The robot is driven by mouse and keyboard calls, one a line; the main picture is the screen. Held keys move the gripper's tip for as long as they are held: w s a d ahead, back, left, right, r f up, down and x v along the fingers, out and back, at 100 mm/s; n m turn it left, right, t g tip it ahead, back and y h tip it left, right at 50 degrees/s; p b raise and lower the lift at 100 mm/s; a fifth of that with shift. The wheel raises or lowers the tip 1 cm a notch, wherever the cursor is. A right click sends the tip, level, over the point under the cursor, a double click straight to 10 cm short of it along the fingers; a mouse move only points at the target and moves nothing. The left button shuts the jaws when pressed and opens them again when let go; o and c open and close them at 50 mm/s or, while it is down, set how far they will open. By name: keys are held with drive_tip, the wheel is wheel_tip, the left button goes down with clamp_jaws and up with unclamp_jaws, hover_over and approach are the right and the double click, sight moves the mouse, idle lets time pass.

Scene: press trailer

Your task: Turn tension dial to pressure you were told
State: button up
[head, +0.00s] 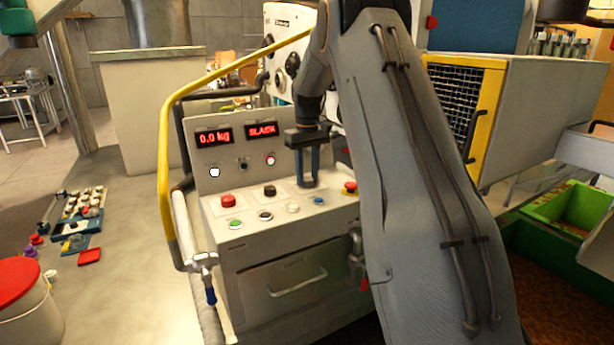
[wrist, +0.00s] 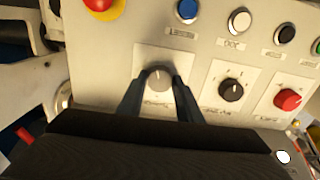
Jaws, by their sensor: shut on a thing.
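My gripper (head: 308,183) points straight down at the sloped panel of the pale control console (head: 290,262). In the wrist view its two fingers are closed on the sides of a round grey dial (wrist: 159,78) with a light pointer mark toward the top of the picture. The head view mostly hides this dial behind the fingers. Beside it are a black dial (wrist: 232,89) and a red dial (wrist: 288,99). The red display on the console's upright face reads 0.0 kg (head: 214,137), and the one beside it reads SLACK (head: 262,130). The dial labels are too blurred to read.
A row of buttons lies near the dials, among them a blue one (wrist: 188,10), a white one (wrist: 239,20) and a red mushroom button on yellow (wrist: 104,6). A yellow rail (head: 163,170) runs along the console's left side. My arm covers the console's right side.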

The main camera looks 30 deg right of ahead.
drive_tip(key=m+b, duration=0.1)
drive_tip(key=m, duration=0.4)
drive_tip(key=shift+m, duration=0.3)
drive_tip(key=m, duration=0.4)
drive_tip(key=m+b, duration=0.1)
drive_tip(key=m, duration=0.8)
drive_tip(key=shift+r, duration=0.1)
drive_tip(key=shift+m, duration=0.3)
drive_tip(key=o, duration=1)
drive_tip(key=shift+o, duration=0.2)
